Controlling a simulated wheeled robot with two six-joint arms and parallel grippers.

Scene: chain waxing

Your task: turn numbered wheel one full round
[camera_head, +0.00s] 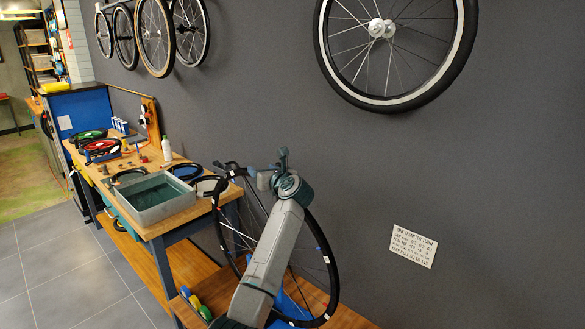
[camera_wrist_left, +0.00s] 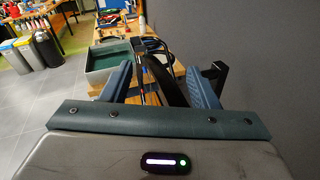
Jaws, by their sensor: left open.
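The wheel (camera_head: 328,262) has a black tyre with small white marks and thin spokes. It stands upright beside the bench, partly hidden behind my left arm. My left gripper (camera_head: 251,173) is at the upper part of the wheel, close to the rim. In the left wrist view its two blue-grey fingers (camera_wrist_left: 158,70) are spread apart. A dark curved band, seemingly the tyre (camera_wrist_left: 168,82), passes between them. I cannot tell whether a finger touches it. The numbers on the wheel are too small to read. My right gripper is not in view.
A wooden workbench (camera_head: 160,228) holds a grey tub (camera_head: 152,214) of dark green liquid, a white bottle (camera_head: 166,149) and tools. A wall sign (camera_head: 413,246) hangs at right. Screwdriver-like handles (camera_head: 195,303) lie low in front of the wheel. Grey floor (camera_head: 60,280) is clear at left.

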